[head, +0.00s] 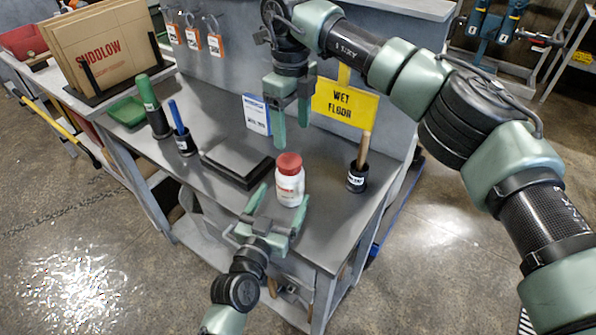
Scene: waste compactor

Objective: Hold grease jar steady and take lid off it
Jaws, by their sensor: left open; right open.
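The grease jar (290,188) is a white jar with a label, standing upright near the front edge of the grey bench. Its red lid (289,162) sits on top. My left gripper (281,204) is open at the front edge of the bench, low beside the jar, with one finger to the jar's left and the other near its right side; I cannot tell whether they touch it. My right gripper (291,122) is open and empty, pointing down above and behind the lid, apart from it.
A black flat box (237,165) lies left of the jar. A black cup (357,179) with a wooden handle stands to the right. A yellow wet floor sign (345,103), a small blue-white box (257,114), a green bottle (153,108) and cardboard (105,45) stand further back.

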